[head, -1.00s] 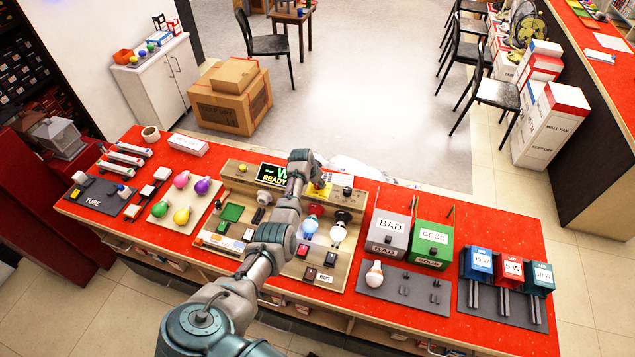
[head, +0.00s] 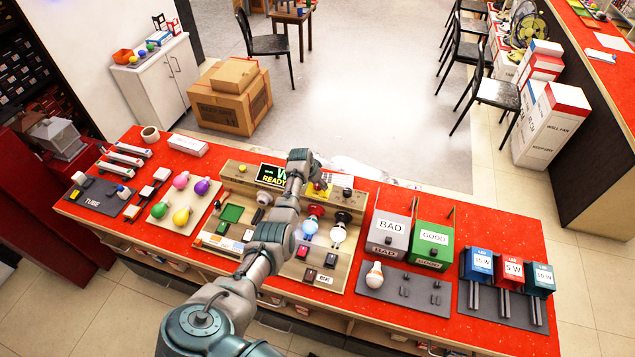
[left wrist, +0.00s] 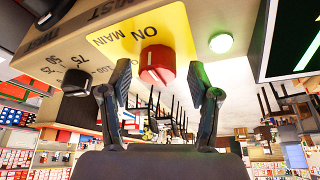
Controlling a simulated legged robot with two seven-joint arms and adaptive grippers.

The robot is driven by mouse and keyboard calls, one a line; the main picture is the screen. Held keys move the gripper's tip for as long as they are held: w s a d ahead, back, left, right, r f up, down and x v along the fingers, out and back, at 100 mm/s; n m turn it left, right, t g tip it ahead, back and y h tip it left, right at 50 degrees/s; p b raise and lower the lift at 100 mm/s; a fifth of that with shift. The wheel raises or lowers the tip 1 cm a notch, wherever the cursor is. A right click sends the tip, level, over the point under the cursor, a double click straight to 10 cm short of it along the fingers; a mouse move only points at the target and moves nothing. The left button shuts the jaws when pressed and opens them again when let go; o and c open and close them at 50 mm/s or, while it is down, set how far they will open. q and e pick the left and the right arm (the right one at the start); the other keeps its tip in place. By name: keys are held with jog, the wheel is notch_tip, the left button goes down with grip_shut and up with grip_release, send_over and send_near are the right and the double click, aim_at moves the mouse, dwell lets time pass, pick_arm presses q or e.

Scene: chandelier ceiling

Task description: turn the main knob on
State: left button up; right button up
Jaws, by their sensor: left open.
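In the left wrist view the red main knob (left wrist: 157,65), with a white mark on its face, sits on a yellow plate (left wrist: 118,38) lettered "ON" and "MAIN". My left gripper (left wrist: 159,76) is open, its two fingers apart on either side of the knob, with a visible gap on each side. In the head view my left arm reaches over the bench to the test panel. The yellow plate (head: 319,190) shows there beside the wrist; the knob and fingertips are hidden. My right gripper is in neither view.
A lit green lamp (left wrist: 221,43) and a black dial (left wrist: 76,82) flank the knob. The "READY" display (head: 270,175), sockets with bulbs, and BAD (head: 389,232) and GOOD (head: 431,240) boxes share the red bench (head: 520,240). Floor beyond is partly open.

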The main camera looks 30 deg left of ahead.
pick_arm(q)
jog(key=v, duration=1.1)
jog(key=shift+r, duration=0.4)
jog(key=shift+s+a, duration=0.1)
